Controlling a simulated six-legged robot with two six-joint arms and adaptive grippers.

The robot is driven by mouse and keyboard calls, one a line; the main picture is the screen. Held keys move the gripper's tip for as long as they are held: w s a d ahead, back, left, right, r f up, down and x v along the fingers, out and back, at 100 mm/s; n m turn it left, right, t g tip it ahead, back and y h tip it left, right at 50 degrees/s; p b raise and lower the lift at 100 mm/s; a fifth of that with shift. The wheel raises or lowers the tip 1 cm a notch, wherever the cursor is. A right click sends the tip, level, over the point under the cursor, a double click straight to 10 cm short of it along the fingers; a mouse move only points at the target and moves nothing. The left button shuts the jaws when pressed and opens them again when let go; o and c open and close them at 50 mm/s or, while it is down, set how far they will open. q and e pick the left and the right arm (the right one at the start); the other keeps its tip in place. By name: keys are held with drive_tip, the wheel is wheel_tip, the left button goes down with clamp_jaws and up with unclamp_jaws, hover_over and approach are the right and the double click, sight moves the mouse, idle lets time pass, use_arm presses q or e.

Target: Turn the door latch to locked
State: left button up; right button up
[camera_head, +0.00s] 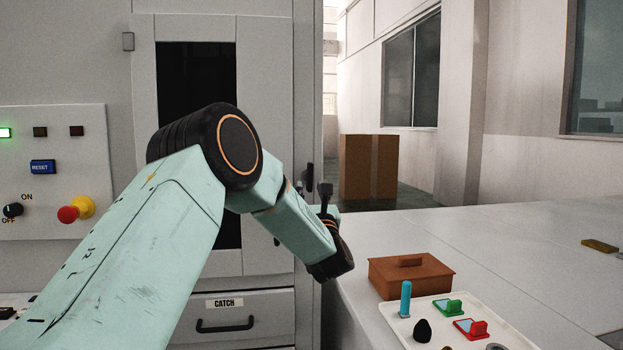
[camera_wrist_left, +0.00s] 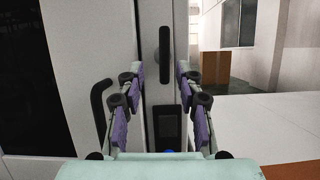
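The door latch (camera_wrist_left: 165,55) is a black upright lever on the light frame beside the cabinet door, in the upper middle of the left wrist view. In the head view the latch (camera_head: 309,177) is a small dark upright shape just beyond my left arm. My left gripper (camera_wrist_left: 160,80) is open, with its purple-padded fingers spread to either side of the frame and the latch between and beyond them. No contact shows. In the head view my wrist hides most of the fingers. My right gripper is in neither view.
A curved black door handle (camera_wrist_left: 101,108) stands left of the fingers. A dark panel (camera_wrist_left: 167,128) sits below the latch. A cardboard box (camera_head: 369,167) stands behind. The right-hand table holds a brown lidded box (camera_head: 411,277) and a white tray (camera_head: 398,324) with small items.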

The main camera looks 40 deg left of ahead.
sight(311, 181)
use_arm(q)
drive_tip(key=x, duration=0.6)
drive_tip(key=shift+w+d+p, duration=0.1)
drive_tip(key=shift+p, duration=0.2)
drive_tip(key=shift+w+d+r, duration=0.2)
drive_tip(key=shift+s+a+f, duration=0.1)
drive_tip(key=shift+a, duration=0.15)
drive_tip(key=shift+c, duration=1.3)
drive_tip(key=shift+d, duration=0.15)
drive_tip(key=shift+c, duration=1.4)
clamp_jaws()
